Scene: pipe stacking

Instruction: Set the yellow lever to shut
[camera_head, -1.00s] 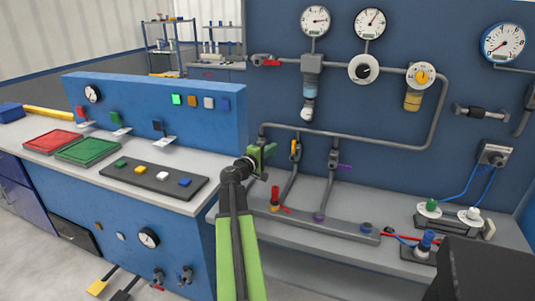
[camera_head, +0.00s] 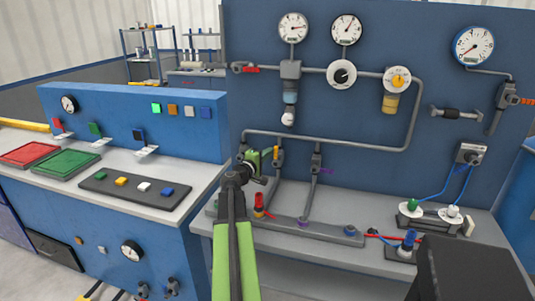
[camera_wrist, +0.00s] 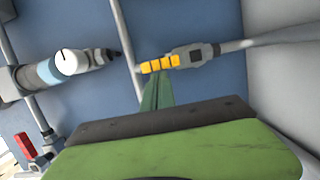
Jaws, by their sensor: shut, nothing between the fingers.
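The yellow lever (camera_head: 278,155) sits on a grey valve on a thin pipe at the blue panel. In the head view it stands roughly upright. In the wrist view the yellow lever (camera_wrist: 160,64) has dark bands and points left from its grey valve body (camera_wrist: 194,55), roughly in line with the pipe. My gripper (camera_head: 264,157) is just left of the lever in the head view. In the wrist view my gripper's green fingers (camera_wrist: 158,80) are together and empty, with tips close to the lever. I cannot tell whether they touch it.
A red valve handle (camera_head: 258,200) stands below my gripper. A grey pipe (camera_head: 340,142) runs above the levers. The blue bench (camera_head: 140,240) stands at the left.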

